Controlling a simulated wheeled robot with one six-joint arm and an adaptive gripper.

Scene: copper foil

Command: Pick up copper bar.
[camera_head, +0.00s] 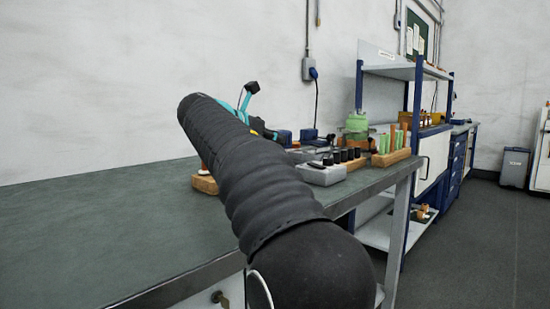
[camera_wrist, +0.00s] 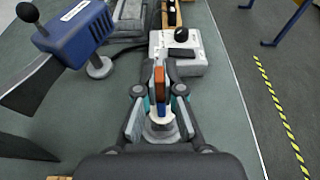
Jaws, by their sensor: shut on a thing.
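A small upright orange-brown piece, which looks like the copper bar (camera_wrist: 159,76), stands between my fingertips in the wrist view. My gripper (camera_wrist: 159,93) is shut on it, one finger on each side. A blue part shows just below the orange piece, with a pale round piece under it; I cannot tell whether these touch the bar. In the head view my dark arm covers the gripper and the bar.
A light-grey box with a black knob (camera_wrist: 187,52) lies just beyond my gripper. A blue device (camera_wrist: 75,35) stands at the left. A wooden rack with green and orange rods (camera_head: 391,157) stands at the bench's right end. The bench's (camera_head: 90,225) left part is clear.

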